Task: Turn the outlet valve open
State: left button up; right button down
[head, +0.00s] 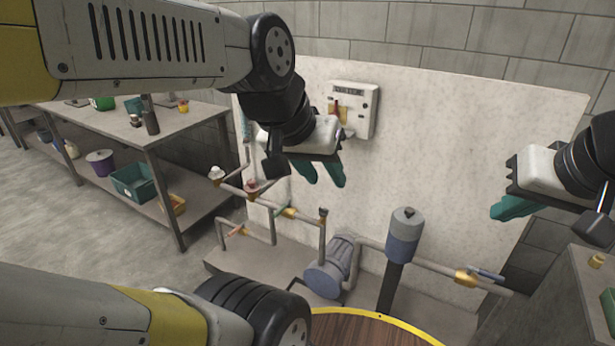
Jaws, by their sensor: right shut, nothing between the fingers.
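Several valves sit on the pipework, and I cannot tell from any readable label which is the outlet. At the right, a brass valve (465,279) with a blue lever (486,273) lies on the pipe beyond the blue-grey cylinder. At the left are a valve with a green lever (288,212), one with an orange-red lever (237,230) and a red-topped fitting (252,187). My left gripper (321,178) hangs in front of the pale wall panel, its teal fingers apart and empty. My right gripper (498,212) is shut and empty, above the blue-lever valve, touching nothing.
A blue-grey pump (332,268) and an upright cylinder (403,237) stand mid-pipe. A control box (354,108) hangs on the pale panel (440,130). A workbench (172,122) is at the left, a grey cabinet (560,300) at the right. A yellow-rimmed round wooden surface (370,330) is at the bottom.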

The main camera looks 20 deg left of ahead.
aim_at(286, 205)
jog(key=i+j+u, duration=0.35)
jog(key=j, duration=0.2)
jog(key=i+j+u, duration=0.3)
jog(key=i+j, duration=0.1)
jog(key=j, duration=0.05)
